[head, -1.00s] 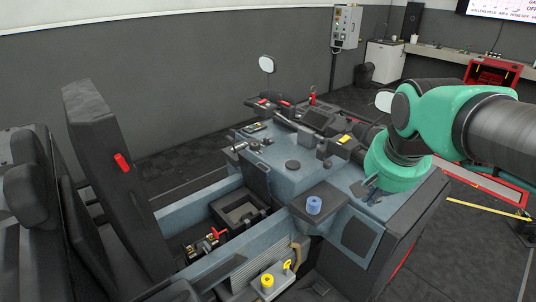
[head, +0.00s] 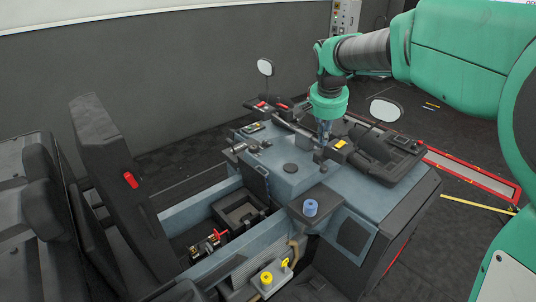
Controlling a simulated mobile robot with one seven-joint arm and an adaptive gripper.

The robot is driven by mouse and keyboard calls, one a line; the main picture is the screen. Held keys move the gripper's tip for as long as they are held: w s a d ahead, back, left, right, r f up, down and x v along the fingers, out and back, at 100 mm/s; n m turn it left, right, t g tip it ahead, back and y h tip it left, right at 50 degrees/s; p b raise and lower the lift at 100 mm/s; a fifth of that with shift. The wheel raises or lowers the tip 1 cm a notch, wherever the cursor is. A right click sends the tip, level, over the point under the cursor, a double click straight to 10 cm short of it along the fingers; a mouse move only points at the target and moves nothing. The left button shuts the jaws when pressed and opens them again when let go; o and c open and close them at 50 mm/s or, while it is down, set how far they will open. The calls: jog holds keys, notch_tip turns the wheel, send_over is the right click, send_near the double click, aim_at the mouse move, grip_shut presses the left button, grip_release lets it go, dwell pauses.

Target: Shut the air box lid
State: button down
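The machine's body (head: 225,262) has an open bay with a black open-topped box (head: 238,212) inside. A dark panel (head: 257,180) stands steeply at the box's back right. A large black slab (head: 108,170) with a red knob (head: 130,180) is raised and leaning at the left of the bay. I cannot tell for certain which of these parts is the air box lid. My gripper (head: 323,152) points down above the grey-blue console, right of the bay and apart from the box and slab. Its fingers are too small to read as open or shut.
A blue cap (head: 310,207), yellow caps (head: 266,278) and red-handled valve (head: 219,235) stick up around the bay. Handlebar-like controls and two mirrors (head: 265,67) (head: 386,110) rise near my arm. A dark seat (head: 30,200) is at far left.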

jog(key=w+a+f+m+p, duration=0.1)
jog(key=w+a+f+p, duration=0.3)
jog(key=w, duration=0.5)
jog(key=w+a+f+m+p, duration=0.1)
jog(key=w+a+f+p, duration=0.2)
jog(key=w+a, duration=0.45)
jog(key=w+a+f+m+p, duration=0.1)
jog(key=w+a+f+p, duration=0.1)
jog(key=w+a+f, duration=0.2)
jog(key=w+a+f+m+g+h+p, duration=0.1)
jog(key=w+a+f+p, duration=0.2)
jog(key=w+f, duration=0.4)
notch_tip(320, 180, down, 4)
jog(key=shift+a+f+m+h+p, duration=0.1)
jog(key=shift+a+m+h+p, duration=0.2)
jog(key=shift+a+p, duration=0.1)
jog(key=shift+f, duration=0.1)
